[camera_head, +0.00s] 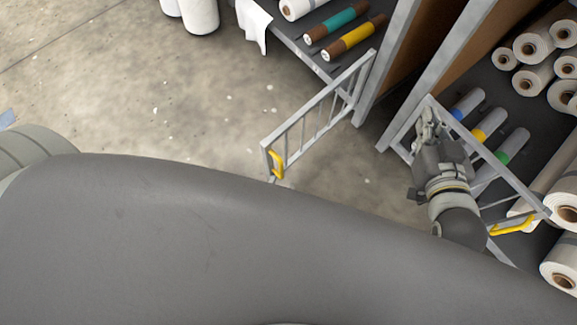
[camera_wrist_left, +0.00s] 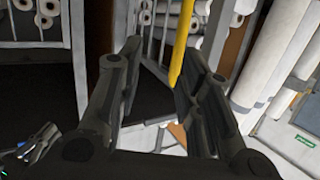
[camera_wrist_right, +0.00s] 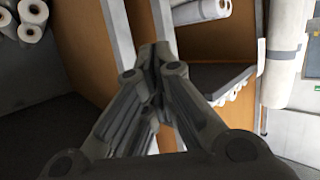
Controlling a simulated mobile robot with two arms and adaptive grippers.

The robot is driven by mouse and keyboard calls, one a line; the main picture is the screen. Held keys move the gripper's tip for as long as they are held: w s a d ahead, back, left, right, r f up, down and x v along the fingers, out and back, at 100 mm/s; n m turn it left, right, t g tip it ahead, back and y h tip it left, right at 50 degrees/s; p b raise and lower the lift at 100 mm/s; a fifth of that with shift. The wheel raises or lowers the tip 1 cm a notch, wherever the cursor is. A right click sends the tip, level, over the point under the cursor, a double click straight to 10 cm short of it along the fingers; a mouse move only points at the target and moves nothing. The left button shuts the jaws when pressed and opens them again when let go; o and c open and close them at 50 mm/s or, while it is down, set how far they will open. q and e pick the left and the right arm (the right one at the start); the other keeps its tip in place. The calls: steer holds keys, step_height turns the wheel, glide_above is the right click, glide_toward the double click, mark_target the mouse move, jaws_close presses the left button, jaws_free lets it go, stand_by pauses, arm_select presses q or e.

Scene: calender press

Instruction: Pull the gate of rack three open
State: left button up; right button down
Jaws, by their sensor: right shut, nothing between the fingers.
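In the head view a barred grey gate (camera_head: 318,110) with a yellow handle (camera_head: 276,163) stands out from its post over the floor. A second gate (camera_head: 484,150) with a yellow handle (camera_head: 513,226) runs along the front of the right rack. My right gripper (camera_head: 426,118) is over that gate's upper end, near the post; its fingers are shut and empty in the right wrist view (camera_wrist_right: 155,60). My left gripper (camera_wrist_left: 158,65) is open, with a yellow bar (camera_wrist_left: 180,48) showing between its fingers. In the head view my grey arm hides it. No rack number is readable.
Racks hold white rolls (camera_head: 533,43) and coloured rolls (camera_head: 354,36). Grey posts (camera_head: 388,60) and a brown panel (camera_wrist_right: 85,45) stand close to my right gripper. White rolls (camera_head: 200,14) stand at the back left. The concrete floor (camera_head: 190,100) left of the first gate is clear.

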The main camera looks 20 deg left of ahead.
steer(key=shift+s+d+f, duration=0.1)
steer(key=shift+s+f, duration=0.1)
steer(key=shift+f, duration=0.2)
steer(key=shift+s+d+f+g+h+p, duration=0.2)
steer(key=shift+s+f+g, duration=0.15)
steer(key=shift+f+g, duration=0.15)
steer(key=shift+s+d+f+g+h+p, duration=0.15)
steer(key=shift+s+f+g, duration=0.25)
steer(key=shift+f, duration=0.2)
